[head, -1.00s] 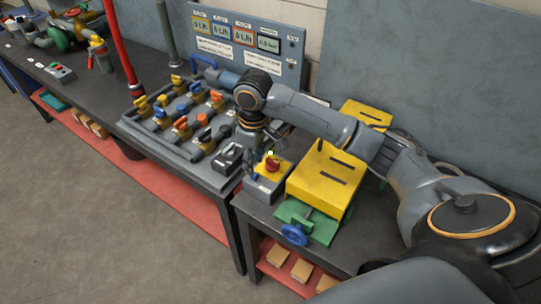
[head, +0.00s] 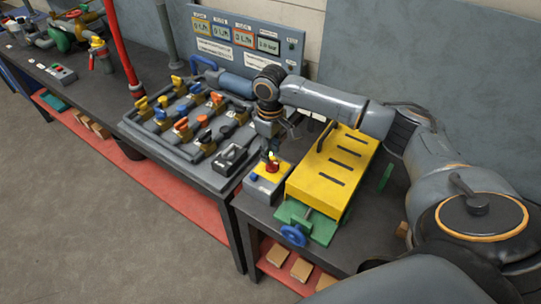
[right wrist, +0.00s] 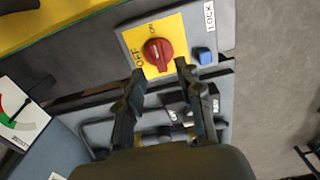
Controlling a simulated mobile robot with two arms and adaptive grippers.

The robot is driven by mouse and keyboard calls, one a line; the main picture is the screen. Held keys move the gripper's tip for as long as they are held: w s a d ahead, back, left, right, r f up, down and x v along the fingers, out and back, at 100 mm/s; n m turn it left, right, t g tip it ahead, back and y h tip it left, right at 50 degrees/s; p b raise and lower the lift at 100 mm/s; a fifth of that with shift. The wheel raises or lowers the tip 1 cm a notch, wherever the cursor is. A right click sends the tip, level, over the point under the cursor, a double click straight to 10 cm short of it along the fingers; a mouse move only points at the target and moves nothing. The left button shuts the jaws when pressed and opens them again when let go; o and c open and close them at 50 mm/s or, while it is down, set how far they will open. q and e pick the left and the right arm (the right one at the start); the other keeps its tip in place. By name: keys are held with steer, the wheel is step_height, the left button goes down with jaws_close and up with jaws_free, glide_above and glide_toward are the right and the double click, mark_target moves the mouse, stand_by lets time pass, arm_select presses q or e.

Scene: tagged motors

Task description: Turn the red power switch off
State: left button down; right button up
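The red power switch (right wrist: 158,52) is a round red knob on a yellow plate (right wrist: 136,38) with the words OFF and ON, in the right wrist view. It sits on a grey box, which in the head view (head: 262,190) stands at the bench's front edge; the red knob (head: 272,166) is on its top. My right gripper (right wrist: 160,69) is open and empty. Its two fingertips point at the knob, spaced about its width apart, and I cannot tell whether they touch it. The knob's exact setting is hard to read. My left gripper is not in view.
A yellow slotted cover (head: 333,172) with a green base and blue handwheel (head: 293,235) stands right of the box. A valve manifold (head: 180,122) with several coloured handles lies to the left. A blue button (right wrist: 203,56) with a LOCK label sits beside the switch.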

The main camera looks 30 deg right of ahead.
mark_target(272, 165)
steer(key=shift+f, duration=1.7)
jaws_close()
